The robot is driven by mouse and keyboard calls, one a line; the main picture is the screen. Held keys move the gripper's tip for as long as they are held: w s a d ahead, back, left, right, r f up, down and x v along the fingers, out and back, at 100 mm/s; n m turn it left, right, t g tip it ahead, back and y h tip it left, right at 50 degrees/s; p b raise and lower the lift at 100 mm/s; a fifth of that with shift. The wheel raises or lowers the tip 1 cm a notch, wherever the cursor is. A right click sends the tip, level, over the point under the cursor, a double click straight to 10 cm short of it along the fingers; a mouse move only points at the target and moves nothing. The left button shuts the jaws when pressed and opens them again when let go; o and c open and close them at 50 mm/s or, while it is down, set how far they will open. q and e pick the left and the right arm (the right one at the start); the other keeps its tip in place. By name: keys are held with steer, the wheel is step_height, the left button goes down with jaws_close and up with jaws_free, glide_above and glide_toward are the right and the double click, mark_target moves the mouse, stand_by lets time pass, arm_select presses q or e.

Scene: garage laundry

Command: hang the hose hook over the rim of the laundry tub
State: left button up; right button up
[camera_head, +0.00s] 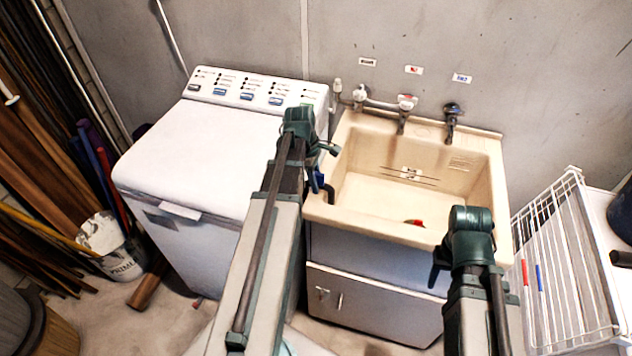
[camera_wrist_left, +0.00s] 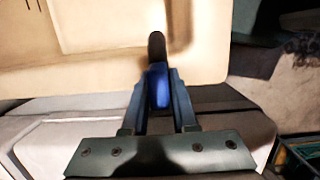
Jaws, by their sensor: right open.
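The cream laundry tub (camera_head: 492,185) stands right of the washing machine, and its rim also shows in the left wrist view (camera_wrist_left: 215,75). My left gripper (camera_head: 318,168) is at the tub's left rim. In the left wrist view its fingers (camera_wrist_left: 159,98) are closed on the blue part of the hose hook (camera_wrist_left: 159,86). The hook's dark end (camera_wrist_left: 157,46) extends over the tub's rim there; I cannot tell whether it touches. In the head view the dark curved part (camera_head: 329,192) shows at the left rim. My right gripper (camera_head: 440,265) is open in front of the tub's front right side.
The white washing machine (camera_head: 190,160) stands close left of the tub. Taps (camera_head: 403,108) are on the wall behind it. A white wire rack (camera_head: 560,260) stands at right, a bucket (camera_head: 112,250) at left.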

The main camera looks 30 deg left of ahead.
arm_select(q)
steer(key=o, duration=0.4)
steer(key=shift+s+d+f, duration=0.15)
steer(key=shift+s+f, duration=0.05)
steer(key=shift+s, duration=0.15)
steer(key=shift+o, duration=0.2)
steer(key=shift+w+r+p, duration=0.1)
steer(key=shift+r+p, duration=0.2)
steer(key=shift+p, duration=0.15)
step_height(320, 180, up, 14)
steer(key=a+p, duration=0.2)
steer(key=p, duration=1.1)
steer(key=shift+a+f, duration=0.25)
steer(key=shift+a, duration=0.15)
steer(key=shift+d+f, duration=0.1)
steer(key=s+d+f+m+y+b, duration=0.1)
steer(key=s+d+m, duration=0.2)
steer(key=d+m, duration=0.5)
steer(key=s+d+f+m+y+b, duration=0.1)
steer(key=s+d+f+m+b, duration=0.1)
steer(key=d+m, duration=0.6)
steer(key=s+d+f+m+y+b, duration=0.1)
steer(key=s+d+m, duration=0.4)
steer(key=d, duration=1)
steer(key=shift+d+f+m+g+b, duration=0.15)
steer(key=shift+f+m+g+b, duration=0.4)
steer(key=shift+m, duration=1.15)
steer(key=shift+f, duration=0.15)
